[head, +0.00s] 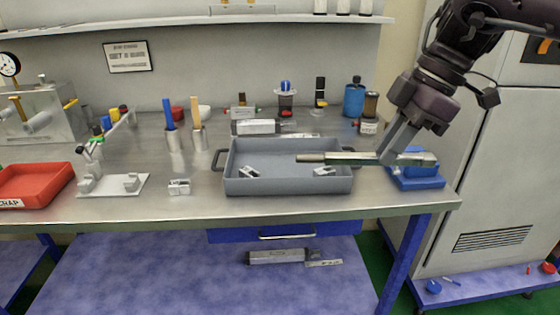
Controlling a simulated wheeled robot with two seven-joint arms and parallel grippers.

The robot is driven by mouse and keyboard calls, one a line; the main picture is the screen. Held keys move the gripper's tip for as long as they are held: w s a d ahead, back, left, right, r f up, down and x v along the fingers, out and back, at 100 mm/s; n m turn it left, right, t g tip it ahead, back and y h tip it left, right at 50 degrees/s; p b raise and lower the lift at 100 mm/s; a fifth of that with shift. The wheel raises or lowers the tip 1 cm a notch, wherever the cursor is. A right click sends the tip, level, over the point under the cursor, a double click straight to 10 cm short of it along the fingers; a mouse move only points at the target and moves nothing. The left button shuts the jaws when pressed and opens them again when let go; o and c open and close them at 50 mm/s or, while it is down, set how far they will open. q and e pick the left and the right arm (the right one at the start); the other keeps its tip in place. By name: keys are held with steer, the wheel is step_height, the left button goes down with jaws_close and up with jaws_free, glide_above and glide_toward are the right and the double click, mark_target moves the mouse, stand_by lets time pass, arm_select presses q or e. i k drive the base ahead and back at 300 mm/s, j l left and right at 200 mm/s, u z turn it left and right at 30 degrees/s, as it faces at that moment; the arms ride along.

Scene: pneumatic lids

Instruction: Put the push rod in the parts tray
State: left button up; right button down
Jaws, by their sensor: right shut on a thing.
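The push rod (345,158) is a long rod with a brownish thin tip and a greenish metallic body. My right gripper (393,158) comes down from the upper right and is shut on the rod near its right part. The rod lies about level, its left part over the grey parts tray (288,187) and its right end past the tray's right wall. I cannot tell how high it is above the tray. Small silver parts (250,172) lie in the tray on the left, and another (322,171) lies on the right. My left gripper is out of view.
A blue holder (418,182) stands right of the tray under the rod. A silver cylinder (255,127) lies behind the tray. A white fixture (112,186) and a red scrap bin (38,184) are at the left. Some bench is bare in front of the tray.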

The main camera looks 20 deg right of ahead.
mark_target(285, 161)
steer(key=i, duration=1.15)
